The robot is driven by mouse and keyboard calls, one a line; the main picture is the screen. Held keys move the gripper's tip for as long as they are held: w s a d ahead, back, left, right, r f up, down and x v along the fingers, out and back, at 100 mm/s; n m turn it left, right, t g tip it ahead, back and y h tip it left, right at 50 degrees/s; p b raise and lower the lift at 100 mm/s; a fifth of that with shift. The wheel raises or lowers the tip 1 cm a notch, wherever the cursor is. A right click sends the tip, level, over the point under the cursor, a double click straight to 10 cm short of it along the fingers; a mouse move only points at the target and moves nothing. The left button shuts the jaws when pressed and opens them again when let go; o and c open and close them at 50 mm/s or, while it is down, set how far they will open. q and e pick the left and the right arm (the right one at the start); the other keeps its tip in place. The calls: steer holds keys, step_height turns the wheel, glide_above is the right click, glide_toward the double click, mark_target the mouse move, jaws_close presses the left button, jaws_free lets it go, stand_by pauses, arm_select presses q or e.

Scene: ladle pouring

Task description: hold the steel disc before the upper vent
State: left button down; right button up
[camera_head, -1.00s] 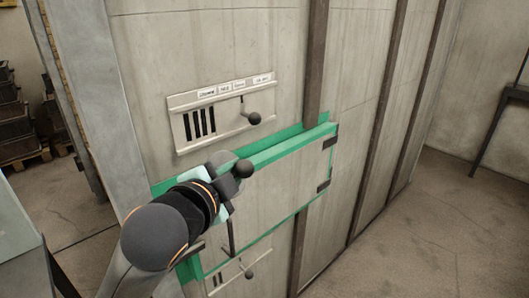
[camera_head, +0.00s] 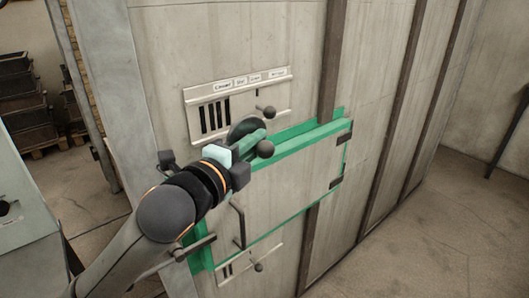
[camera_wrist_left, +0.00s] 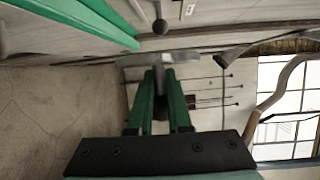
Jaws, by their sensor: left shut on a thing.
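My left gripper (camera_head: 238,150) is shut on the steel disc (camera_head: 243,128), apparently by its stem. A dark ball knob (camera_head: 265,149) shows beside the fingers. The disc looks dark in the head view and overlaps the lower edge of the upper vent (camera_head: 215,115), below and right of its dark slots, which are uncovered. In the left wrist view the disc (camera_wrist_left: 158,58) is edge-on beyond the green fingers (camera_wrist_left: 160,95). I cannot tell its gap from the wall. My right gripper is not in view.
The vent's lever knob (camera_head: 269,111) sticks out just above right of the disc. A green-framed door (camera_head: 290,180) with a bent handle (camera_head: 238,222) lies below. A lower vent (camera_head: 245,268) has its own knob. Dark bins (camera_head: 28,100) stand at far left.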

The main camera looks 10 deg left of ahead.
mark_target(271, 153)
arm_select(q)
steer(key=w+a, duration=0.1)
steer(key=w+a+b, duration=0.1)
steer(key=a, duration=0.1)
steer(key=shift+w+a+r, duration=0.15)
steer(key=shift+w+a, duration=0.1)
steer(key=shift+w, duration=0.05)
steer(key=shift+w+a+p, duration=0.6)
steer(key=shift+w+a, duration=0.35)
steer(key=shift+a, duration=0.3)
stand_by(3.9)
steer(key=shift+s+d+p, duration=0.55)
steer(key=shift+s+d, duration=0.45)
steer(key=shift+d, duration=0.35)
steer(key=shift+s+d+p, duration=0.5)
steer(key=shift+s+d, duration=0.55)
steer(key=shift+d, duration=0.25)
steer(key=shift+s+d+p, duration=0.55)
steer(key=shift+s+d, duration=0.45)
steer(key=shift+d, duration=0.35)
steer(key=shift+s+d, duration=0.65)
steer(key=shift+d, duration=0.15)
steer(key=shift+a, duration=0.1)
